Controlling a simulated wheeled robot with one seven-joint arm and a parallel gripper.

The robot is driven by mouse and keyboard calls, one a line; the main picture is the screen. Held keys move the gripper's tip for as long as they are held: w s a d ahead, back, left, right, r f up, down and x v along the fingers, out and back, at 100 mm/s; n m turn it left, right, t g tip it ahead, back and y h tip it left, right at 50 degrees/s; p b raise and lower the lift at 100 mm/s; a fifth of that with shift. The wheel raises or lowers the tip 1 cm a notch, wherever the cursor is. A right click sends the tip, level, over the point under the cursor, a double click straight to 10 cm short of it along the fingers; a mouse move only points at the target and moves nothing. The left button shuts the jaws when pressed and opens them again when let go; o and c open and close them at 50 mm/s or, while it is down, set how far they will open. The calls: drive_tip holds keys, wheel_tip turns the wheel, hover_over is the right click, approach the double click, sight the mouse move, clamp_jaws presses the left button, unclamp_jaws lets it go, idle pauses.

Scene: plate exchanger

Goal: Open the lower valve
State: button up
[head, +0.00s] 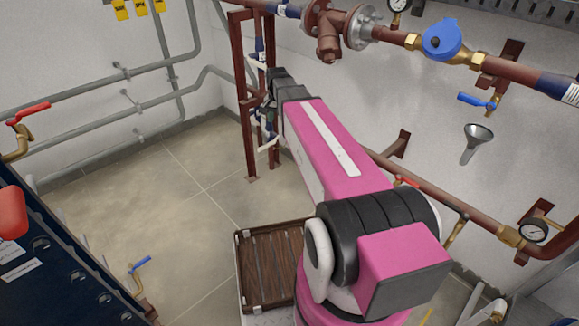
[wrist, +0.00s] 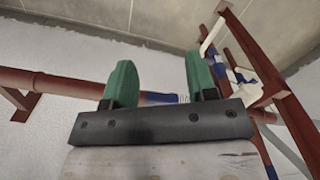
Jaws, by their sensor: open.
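Several lever valves show in the head view, and I cannot tell for sure which one is the lower valve. A red-handled valve (head: 406,182) sits on the lower red-brown pipe at right, partly hidden behind my arm. A blue-handled valve (head: 478,101) is higher on the wall. Another red-handled valve (head: 28,113) is at the far left, and a blue-handled valve (head: 140,264) is low at left. My gripper (wrist: 160,82) is open and empty, its green fingers apart. In the head view it is by the red-brown frame, largely hidden by my wrist.
The red-brown frame (head: 246,120) carries white piping close to my gripper; the frame also shows at right in the wrist view (wrist: 290,105). A red-brown pipe (wrist: 60,85) runs behind the fingers. A slatted brown crate (head: 238,270) stands below my arm.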

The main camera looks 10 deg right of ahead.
drive_tip(key=s+f+n, duration=0.3)
drive_tip(key=s+f, duration=0.2)
drive_tip(key=s, duration=0.4)
drive_tip(key=s+f+n, duration=0.3)
drive_tip(key=s+f, duration=0.2)
drive_tip(key=s, duration=0.4)
drive_tip(key=shift+d+f, duration=0.3)
drive_tip(key=shift+d, duration=0.05)
drive_tip(key=shift+w, duration=0.1)
